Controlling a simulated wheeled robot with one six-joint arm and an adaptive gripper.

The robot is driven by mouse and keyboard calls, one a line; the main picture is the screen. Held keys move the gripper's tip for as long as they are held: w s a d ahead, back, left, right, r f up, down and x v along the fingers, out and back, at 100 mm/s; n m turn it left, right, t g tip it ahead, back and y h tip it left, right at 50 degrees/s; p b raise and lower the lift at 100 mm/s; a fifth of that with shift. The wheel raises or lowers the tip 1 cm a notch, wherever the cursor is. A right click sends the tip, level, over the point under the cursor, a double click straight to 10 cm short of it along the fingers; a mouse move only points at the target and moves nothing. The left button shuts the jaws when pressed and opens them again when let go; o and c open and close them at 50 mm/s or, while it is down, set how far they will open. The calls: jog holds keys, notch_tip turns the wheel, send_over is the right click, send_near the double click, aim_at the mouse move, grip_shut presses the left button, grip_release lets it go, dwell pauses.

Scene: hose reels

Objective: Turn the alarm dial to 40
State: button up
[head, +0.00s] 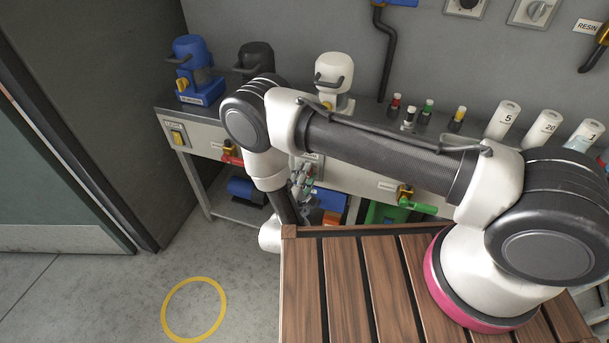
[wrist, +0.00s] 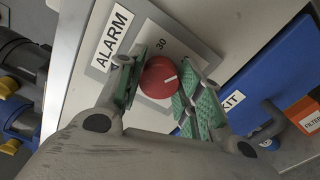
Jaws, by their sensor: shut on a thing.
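The alarm dial (wrist: 157,77) is a red round knob with a white pointer line, on a grey plate on the bench front. The ALARM label (wrist: 115,38) is beside it. In the wrist view the pointer line is toward the right side of the knob. The number 30 (wrist: 161,44) shows above it; other numbers are hidden by the fingers. My gripper (wrist: 158,85) has its green-padded fingers shut on the knob, one on each side. In the head view my gripper (head: 302,185) is at the bench front; the dial is hidden there.
A blue box marked KIT (wrist: 242,92) and an orange filter box (wrist: 303,115) are close to the right of my gripper in the wrist view. Several valves line the bench front, including a red-handled one (head: 232,158) and a green-handled one (head: 417,206). Floor at left is clear.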

jog(key=shift+f, duration=0.1)
dwell(0.3)
jog(key=o, duration=1)
jog(key=shift+o, duration=0.2)
jog(key=o, duration=0.5)
jog(key=r, duration=0.9)
jog(key=shift+a+r, duration=0.15)
jog(key=shift+a, duration=0.05)
jog(key=shift+a+r, duration=0.1)
jog(key=shift+r, duration=0.3)
jog(key=shift+c, duration=0.6)
jog(key=shift+a+r, duration=0.1)
jog(key=c, duration=0.4)
